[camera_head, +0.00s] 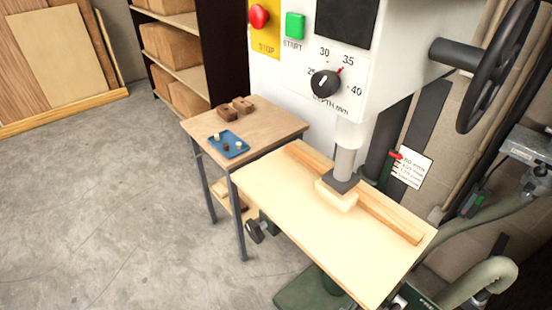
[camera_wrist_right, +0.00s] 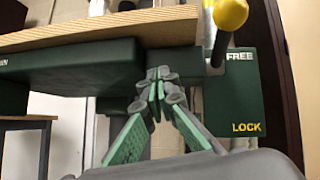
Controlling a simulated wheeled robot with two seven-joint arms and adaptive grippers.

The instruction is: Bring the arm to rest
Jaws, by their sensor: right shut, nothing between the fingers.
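My right gripper (camera_wrist_right: 158,76) shows in the right wrist view with its green-padded fingers drawn together at the tips and nothing between them. It is below the pale wooden table (camera_head: 285,225) of the machine, in front of the dark green parts under the tabletop and left of a green FREE/LOCK plate (camera_wrist_right: 236,98). A lever with a yellow knob (camera_wrist_right: 230,13) rises beside that plate. In the head view the right gripper cannot be made out clearly near the lower right edge. My left gripper is in neither view.
The machine's ram (camera_head: 345,160) meets a pale block (camera_head: 338,199) beside a wooden fence (camera_head: 390,218). A side table holds a blue tray (camera_head: 238,150) and brown blocks (camera_head: 228,111). A black handwheel (camera_head: 492,65) juts out at upper right. The floor at left is clear.

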